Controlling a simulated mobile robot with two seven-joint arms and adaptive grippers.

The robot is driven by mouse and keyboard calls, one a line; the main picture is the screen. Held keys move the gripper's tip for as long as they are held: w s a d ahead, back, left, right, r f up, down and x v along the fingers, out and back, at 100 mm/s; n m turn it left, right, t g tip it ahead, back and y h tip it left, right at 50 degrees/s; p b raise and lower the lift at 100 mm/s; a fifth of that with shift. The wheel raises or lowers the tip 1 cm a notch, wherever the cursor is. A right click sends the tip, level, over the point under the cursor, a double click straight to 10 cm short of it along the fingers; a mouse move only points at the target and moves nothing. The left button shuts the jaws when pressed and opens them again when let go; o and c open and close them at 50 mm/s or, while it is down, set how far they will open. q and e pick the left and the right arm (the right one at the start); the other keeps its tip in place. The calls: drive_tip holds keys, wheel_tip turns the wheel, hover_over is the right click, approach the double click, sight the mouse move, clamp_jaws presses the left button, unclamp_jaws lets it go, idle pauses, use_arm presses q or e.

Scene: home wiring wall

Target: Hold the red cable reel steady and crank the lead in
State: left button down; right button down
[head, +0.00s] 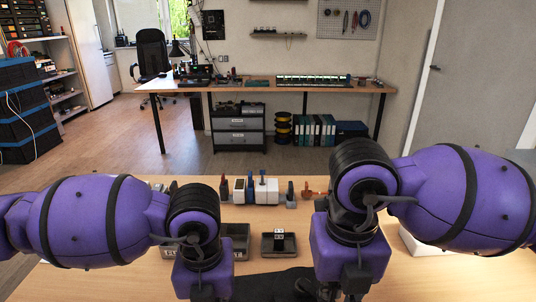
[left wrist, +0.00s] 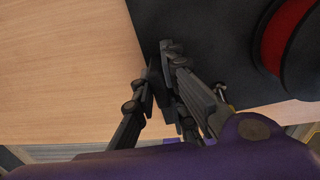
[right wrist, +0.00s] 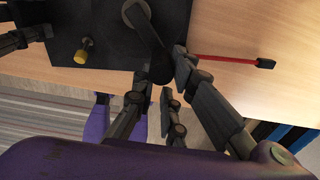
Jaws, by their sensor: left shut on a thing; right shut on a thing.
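The red cable reel (left wrist: 288,38), a red drum between dark flanges, shows at the upper right of the left wrist view. It stands on a dark base plate (left wrist: 205,30). My left gripper (left wrist: 160,62) is shut on the plate's edge, left of the drum. In the right wrist view, a dark crank arm (right wrist: 146,24) ends in a handle between the fingers of my right gripper (right wrist: 160,76), which is shut on it. The red lead (right wrist: 222,58) runs out to the right and ends in a black plug (right wrist: 265,63). In the head view, the drum is hidden or out of frame.
A brass-coloured knob (right wrist: 81,56) sits on the base near the crank. On the bench (head: 145,230) stand a grey bin (head: 236,235), a small dark tray (head: 279,244) and several small devices (head: 262,190) farther back. Bare wood lies left of the base.

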drive_tip(key=shift+s+a, duration=0.45)
drive_tip(key=shift+a, duration=0.1)
drive_tip(key=shift+s+a, duration=0.2)
drive_tip(key=shift+a, duration=0.4)
drive_tip(key=shift+a, duration=0.55)
